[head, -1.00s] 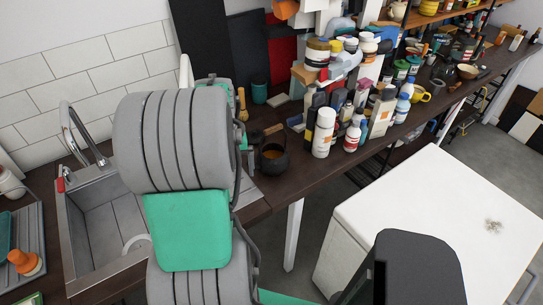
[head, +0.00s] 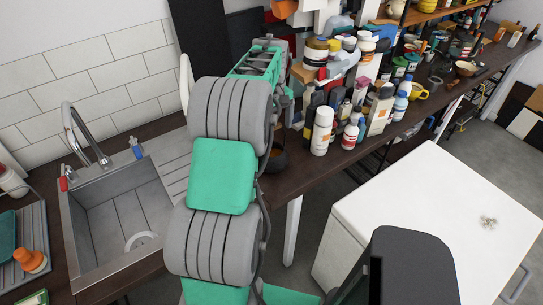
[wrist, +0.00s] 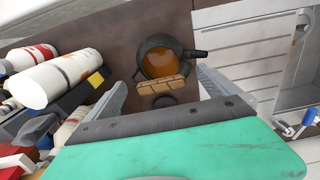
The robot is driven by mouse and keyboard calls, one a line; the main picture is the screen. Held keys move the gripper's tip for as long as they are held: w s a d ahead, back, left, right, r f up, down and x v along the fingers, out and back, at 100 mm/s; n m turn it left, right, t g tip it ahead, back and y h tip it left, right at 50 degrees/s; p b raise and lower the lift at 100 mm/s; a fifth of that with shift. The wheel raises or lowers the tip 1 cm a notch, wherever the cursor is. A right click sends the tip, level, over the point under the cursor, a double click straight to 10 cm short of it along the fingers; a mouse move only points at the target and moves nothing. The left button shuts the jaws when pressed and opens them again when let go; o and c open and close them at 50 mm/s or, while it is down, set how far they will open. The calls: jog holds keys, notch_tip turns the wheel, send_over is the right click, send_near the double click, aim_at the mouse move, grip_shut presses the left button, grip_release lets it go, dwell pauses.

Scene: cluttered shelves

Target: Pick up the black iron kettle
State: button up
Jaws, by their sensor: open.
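The black iron kettle (wrist: 178,48) stands on the dark counter in the wrist view, seen from above. Its round opening shows an orange-brown inside, and its wooden handle (wrist: 160,86) faces my gripper. In the head view the kettle (head: 278,160) is partly hidden behind my arm. My gripper (wrist: 161,84) is open and empty. In the wrist view its fingers frame the handle from the left and right, with no contact visible. How far the fingertips are above the handle is hard to tell.
Several bottles, including a white one (wrist: 52,80), stand left of the kettle in the wrist view. The sink (head: 120,210) and its ribbed drainboard (wrist: 235,45) lie on the other side. A white-topped unit (head: 430,215) stands at the right in the head view.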

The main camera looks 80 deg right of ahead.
jog(key=shift+f, duration=1.5)
jog(key=c, duration=1.8)
jog(key=shift+d+r, duration=0.1)
jog(key=shift+r, duration=0.05)
